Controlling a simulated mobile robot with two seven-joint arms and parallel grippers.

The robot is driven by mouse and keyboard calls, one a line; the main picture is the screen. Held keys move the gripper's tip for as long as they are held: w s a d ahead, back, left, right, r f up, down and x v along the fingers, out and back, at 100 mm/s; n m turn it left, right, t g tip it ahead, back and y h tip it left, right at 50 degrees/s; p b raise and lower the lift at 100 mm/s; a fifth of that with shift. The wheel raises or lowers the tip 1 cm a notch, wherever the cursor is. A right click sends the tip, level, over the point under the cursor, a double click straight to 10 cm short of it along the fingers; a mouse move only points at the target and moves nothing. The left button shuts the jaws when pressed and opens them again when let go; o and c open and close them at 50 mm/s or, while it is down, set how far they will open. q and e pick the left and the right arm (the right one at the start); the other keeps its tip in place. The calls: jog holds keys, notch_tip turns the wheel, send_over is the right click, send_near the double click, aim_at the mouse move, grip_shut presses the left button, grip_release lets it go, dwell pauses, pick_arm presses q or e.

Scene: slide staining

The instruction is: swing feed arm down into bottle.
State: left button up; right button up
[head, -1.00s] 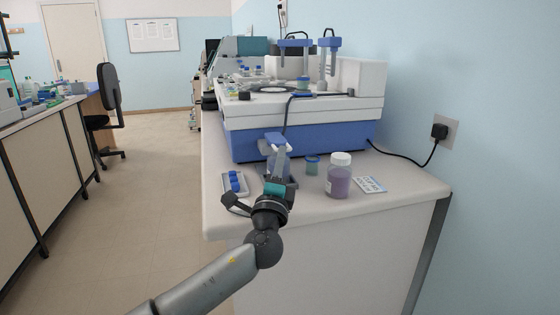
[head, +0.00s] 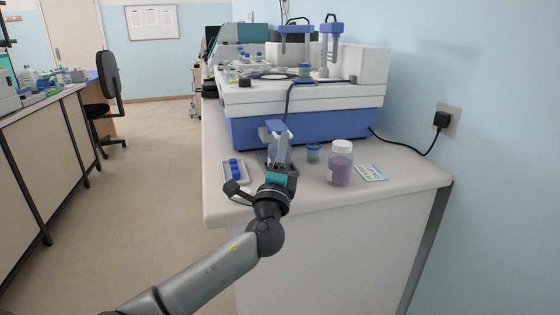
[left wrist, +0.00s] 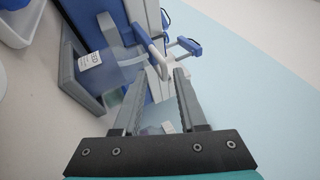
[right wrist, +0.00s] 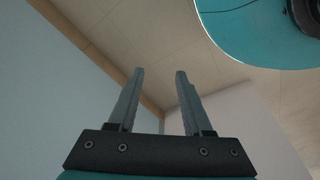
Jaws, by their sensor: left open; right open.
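The feed arm (head: 274,125), blue with a pale end, juts from the front of the blue-and-white stainer. In the left wrist view the feed arm (left wrist: 148,46) shows just beyond my fingertips. The clear bottle (head: 272,155) stands below it, mostly hidden by my gripper in the head view. In the left wrist view the bottle (left wrist: 104,66) carries a white label and sits in a grey holder. My left gripper (head: 284,146) is open and empty, close in front of the feed arm and bottle. My right gripper (right wrist: 159,72) is open and empty, away from the bench.
A purple bottle with a white cap (head: 341,165), a small blue-lidded jar (head: 314,152) and a card (head: 371,172) stand or lie to the right. A tray with blue items (head: 235,172) lies to the left. The stainer (head: 310,130) fills the bench behind. The front bench edge is clear.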

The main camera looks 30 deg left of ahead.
pick_arm(q)
jog(key=v, duration=0.7)
jog(key=shift+s+d+f, duration=0.1)
jog(key=v, duration=0.8)
pick_arm(e)
jog(key=shift+s, duration=0.2)
